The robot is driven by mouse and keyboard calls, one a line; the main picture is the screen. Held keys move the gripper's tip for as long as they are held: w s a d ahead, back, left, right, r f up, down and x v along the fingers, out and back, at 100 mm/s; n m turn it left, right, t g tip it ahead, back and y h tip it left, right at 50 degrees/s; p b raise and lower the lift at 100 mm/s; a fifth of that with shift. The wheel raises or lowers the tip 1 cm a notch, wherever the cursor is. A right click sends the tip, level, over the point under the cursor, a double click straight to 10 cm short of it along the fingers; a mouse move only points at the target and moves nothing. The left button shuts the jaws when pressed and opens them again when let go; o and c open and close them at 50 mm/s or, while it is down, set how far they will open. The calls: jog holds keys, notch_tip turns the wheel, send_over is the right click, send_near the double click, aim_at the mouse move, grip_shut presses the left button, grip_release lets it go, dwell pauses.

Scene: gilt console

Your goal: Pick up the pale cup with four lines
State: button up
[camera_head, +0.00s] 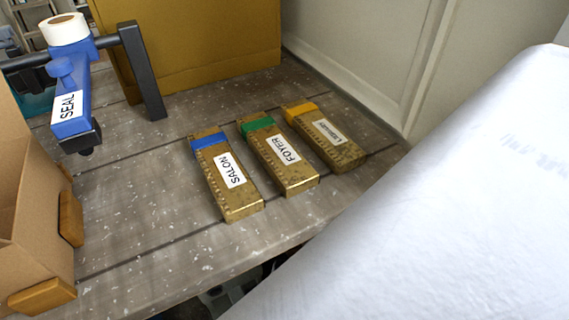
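No pale cup with lines shows in this view. My gripper is not in view, so I cannot see whether it is open or holds anything. The lower right of the view is blocked, and whatever lies behind there is hidden.
On the grey plank table (160,195) lie three brass-coloured bars: SALON, blue-ended (212,171); FOYER, green-ended (265,139); and one yellow-ended (345,154). A blue SEAL tool (83,110) with a tape roll (64,29) and a cardboard box (35,220) stand left. A brown box (200,45) stands behind.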

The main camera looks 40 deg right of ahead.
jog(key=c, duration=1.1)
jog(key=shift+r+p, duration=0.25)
jog(key=shift+p, duration=0.05)
